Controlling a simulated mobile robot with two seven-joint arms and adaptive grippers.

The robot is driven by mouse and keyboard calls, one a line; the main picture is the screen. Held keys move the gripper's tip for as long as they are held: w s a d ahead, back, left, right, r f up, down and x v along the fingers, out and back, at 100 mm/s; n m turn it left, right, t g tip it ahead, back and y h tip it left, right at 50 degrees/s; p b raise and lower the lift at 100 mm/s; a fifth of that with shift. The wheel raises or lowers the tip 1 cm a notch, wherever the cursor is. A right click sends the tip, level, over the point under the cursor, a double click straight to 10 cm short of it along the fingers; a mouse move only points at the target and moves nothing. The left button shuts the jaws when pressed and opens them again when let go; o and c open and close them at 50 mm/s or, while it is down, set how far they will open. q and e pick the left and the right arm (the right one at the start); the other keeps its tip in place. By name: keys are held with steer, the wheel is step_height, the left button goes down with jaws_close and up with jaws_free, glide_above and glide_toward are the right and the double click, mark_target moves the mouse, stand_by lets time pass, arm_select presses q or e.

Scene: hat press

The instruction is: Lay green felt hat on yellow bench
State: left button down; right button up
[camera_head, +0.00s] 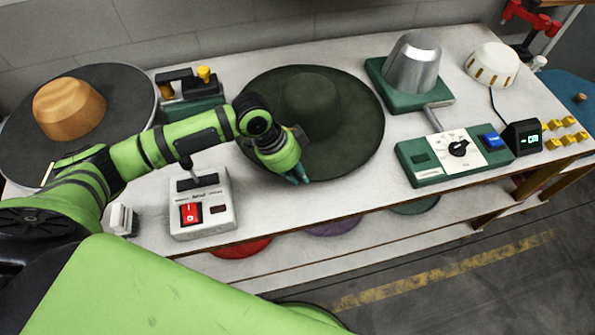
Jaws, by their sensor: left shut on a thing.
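The dark green felt hat (340,120) has a wide round brim and a low crown, and lies crown up over the middle of a pale-topped bench (300,205). My left arm reaches across from the left, and my left gripper (299,176) is shut on the near brim of the hat. The arm hides part of the brim's left edge. I cannot tell whether the brim is slightly raised from the bench top. No plainly yellow bench shows. My right gripper is not in view.
A wooden hat block on a dark disc (112,80) stands left. A switch box (200,208) sits near the front edge. A metal cone on a green base (375,72) and a control box (425,165) stand right. Coloured felts (335,226) lie on the lower shelf.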

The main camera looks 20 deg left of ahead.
arm_select(q)
steer(key=shift+f, duration=0.6)
steer(key=c, duration=1.1)
jaws_free()
steer(key=shift+c, duration=0.2)
steer(key=v, duration=1.2)
